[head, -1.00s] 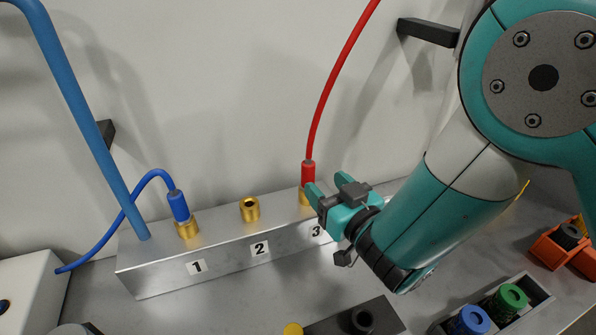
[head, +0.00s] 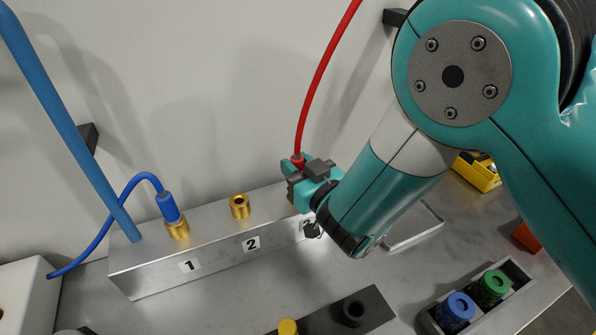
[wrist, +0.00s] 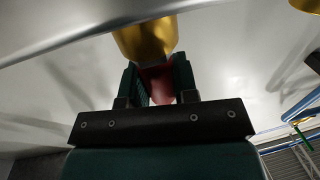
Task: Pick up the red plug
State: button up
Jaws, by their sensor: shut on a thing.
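The red plug (head: 297,161) on its red cable is at the right end of the metal block (head: 150,279), by the number 3 position. My gripper (head: 292,172) is shut on it from the right and hides most of it in the head view. In the wrist view the red plug (wrist: 156,84) shows between the two fingers, with a brass piece (wrist: 145,40) directly against it. The head view hides the plug's lower end, so I cannot tell whether it sits fully in its socket.
A blue plug (head: 168,206) stands in brass socket 1. Brass socket 2 (head: 240,206) is empty. A thick blue pole (head: 65,115) stands at the left. A tray with blue (head: 456,307) and green (head: 491,287) parts lies at front right.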

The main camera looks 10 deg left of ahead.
notch_tip(320, 180, up, 20)
jog(key=p, duration=2)
jog(key=shift+d+f, duration=0.1)
